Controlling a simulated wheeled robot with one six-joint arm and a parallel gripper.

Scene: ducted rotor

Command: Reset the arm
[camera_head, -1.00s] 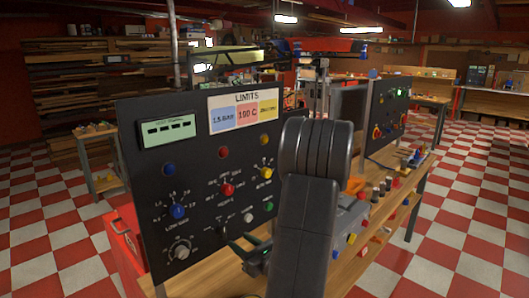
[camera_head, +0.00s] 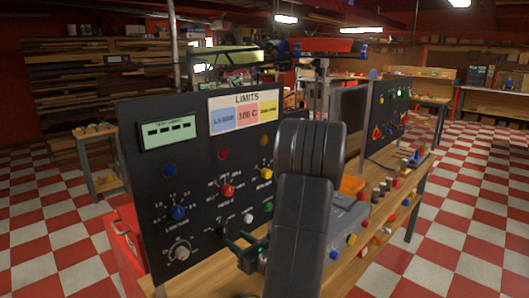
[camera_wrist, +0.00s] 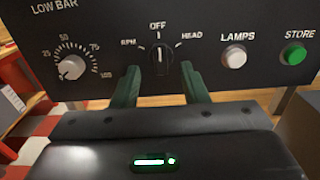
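My gripper (camera_wrist: 160,72) shows in the wrist view as two green fingers spread apart, with nothing between them but a view of the panel. A black selector knob (camera_wrist: 160,60) appears between the fingertips, its pointer up at OFF, between RPM and HEAD. I see gaps on both sides of the knob. In the head view my gripper (camera_head: 228,238) is low at the panel's front, partly hidden by my dark arm. The black control panel (camera_head: 150,190) stands upright on the wooden bench.
Near the fingers are a LOW BAR dial (camera_wrist: 72,67), a white LAMPS button (camera_wrist: 234,57) and a green STORE button (camera_wrist: 293,55). A second panel (camera_head: 385,115) stands further back on the bench (camera_head: 185,285). Checkered floor (camera_head: 470,200) is clear at right.

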